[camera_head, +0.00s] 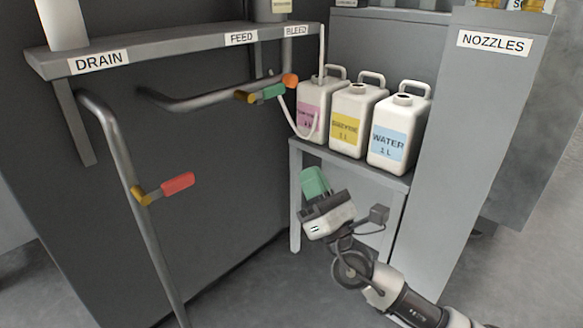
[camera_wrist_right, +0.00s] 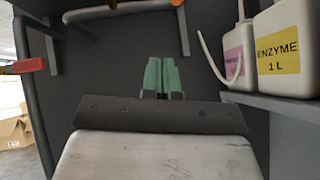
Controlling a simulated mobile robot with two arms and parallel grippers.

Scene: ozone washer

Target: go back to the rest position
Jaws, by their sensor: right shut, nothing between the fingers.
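My right gripper (camera_head: 314,182) is in front of the small grey shelf stand, below the jugs, with its green fingers pointing up and away. In the right wrist view its two green fingers (camera_wrist_right: 161,75) are together with nothing between them. The gripper is apart from the pipes, valves and jugs. My left gripper is in neither view.
Pink-labelled (camera_head: 310,103), yellow-labelled (camera_head: 354,117) and blue WATER (camera_head: 397,130) jugs stand on the grey stand (camera_head: 350,161). A red-handled valve (camera_head: 178,184) is on the DRAIN pipe (camera_head: 123,168). A green-handled valve (camera_head: 272,92) is below FEED. The NOZZLES panel (camera_head: 470,150) is right.

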